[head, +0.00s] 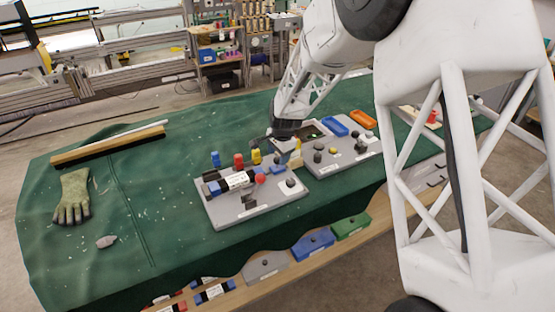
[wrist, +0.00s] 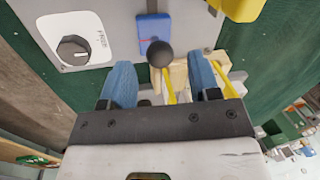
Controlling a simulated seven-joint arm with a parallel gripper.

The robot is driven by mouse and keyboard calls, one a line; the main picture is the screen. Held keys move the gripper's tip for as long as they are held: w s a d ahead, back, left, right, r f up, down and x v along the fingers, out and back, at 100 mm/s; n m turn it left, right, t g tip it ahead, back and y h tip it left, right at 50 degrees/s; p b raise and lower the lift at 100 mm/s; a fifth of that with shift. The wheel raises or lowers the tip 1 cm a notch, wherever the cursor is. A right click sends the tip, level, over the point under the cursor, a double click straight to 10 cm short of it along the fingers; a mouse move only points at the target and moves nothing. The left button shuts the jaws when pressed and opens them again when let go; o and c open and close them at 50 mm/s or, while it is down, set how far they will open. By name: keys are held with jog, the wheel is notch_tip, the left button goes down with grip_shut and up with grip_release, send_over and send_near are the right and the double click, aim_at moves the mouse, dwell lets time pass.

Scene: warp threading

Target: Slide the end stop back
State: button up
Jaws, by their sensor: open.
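My gripper (wrist: 160,62) is open. In the wrist view its two blue fingers stand on either side of a dark round knob (wrist: 159,53), with gaps to both sides. Beyond the knob is a small blue block (wrist: 152,24) on the grey board (wrist: 118,12); this may be the end stop, but no readable label confirms it. A pale wooden block (wrist: 178,76) with yellow strips lies behind the knob, partly hidden by the fingers. In the head view my gripper (head: 284,142) is over the inner edge of the left grey board (head: 235,212), and its fingertips are hard to make out.
A second grey board (head: 350,160) stands to the right. A glove (head: 74,196) lies far left on the green cloth (head: 130,200), which is mostly clear there.

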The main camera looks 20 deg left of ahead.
aim_at(272, 170)
jog(key=shift+s+d+r, duration=0.1)
jog(key=shift+d+r, duration=0.05)
jog(key=shift+r, duration=0.85)
jog(key=shift+s+d+r, duration=0.1)
jog(key=shift+d+r, duration=0.05)
jog(key=shift+r, duration=0.8)
jog(key=shift+c, duration=0.3)
jog(key=c, duration=0.5)
jog(key=shift+s+a+r+n, duration=0.15)
jog(key=shift+a+n, duration=0.15)
jog(key=shift+n, duration=0.5)
jog(key=c, duration=0.4)
jog(key=n, duration=0.2)
jog(key=a+n, duration=0.1)
jog(key=s+a+n, duration=0.1)
jog(key=n, duration=0.1)
jog(key=shift+r+n+h, duration=0.3)
jog(key=shift+r+h, duration=0.05)
jog(key=shift+h, duration=0.05)
grip_shut()
jog(key=s+a+r+n+h, duration=0.2)
jog(key=a+n, duration=0.1)
jog(key=n, duration=0.9)
jog(key=s+a+r+n+h, duration=0.1)
jog(key=a+r+n, duration=0.2)
jog(key=n, duration=0.9)
jog(key=shift+s+a+t+h, duration=0.35)
jog(key=shift+a+t+h, duration=0.05)
jog(key=shift+a, duration=0.1)
